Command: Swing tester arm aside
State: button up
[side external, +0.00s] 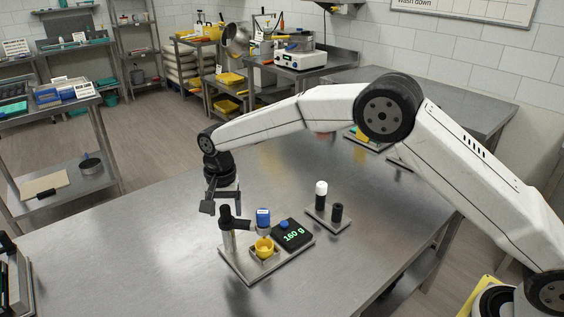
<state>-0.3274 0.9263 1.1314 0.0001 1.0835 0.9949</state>
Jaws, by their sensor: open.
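The tester stands on a flat metal base plate (252,275) on the steel table. A silver post with a black upper part (226,218) rises at its left. The tester arm (244,226) runs right from this post to a blue-topped head (263,215). The head is above a yellow cup (264,249). My gripper (221,206) points down just above the post. It is open, and nothing shows between its fingers. Whether a finger touches the post or arm cannot be told from this angle.
A small stand (328,222) with a white-capped and a black cylinder is to the right of the tester. Trays with coloured items (371,140) lie farther back, partly behind my arm. The table (130,240) is clear left of the tester.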

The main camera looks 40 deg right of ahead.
jog(key=shift+f, duration=0.1)
grip_shut()
jog(key=shift+n, duration=0.5)
jog(key=n, duration=0.2)
jog(key=shift+n, duration=0.4)
jog(key=n, duration=0.3)
jog(key=shift+n, duration=0.3)
jog(key=n, duration=0.6)
jog(key=shift+a+n, duration=0.1)
jog(key=shift+n, duration=0.2)
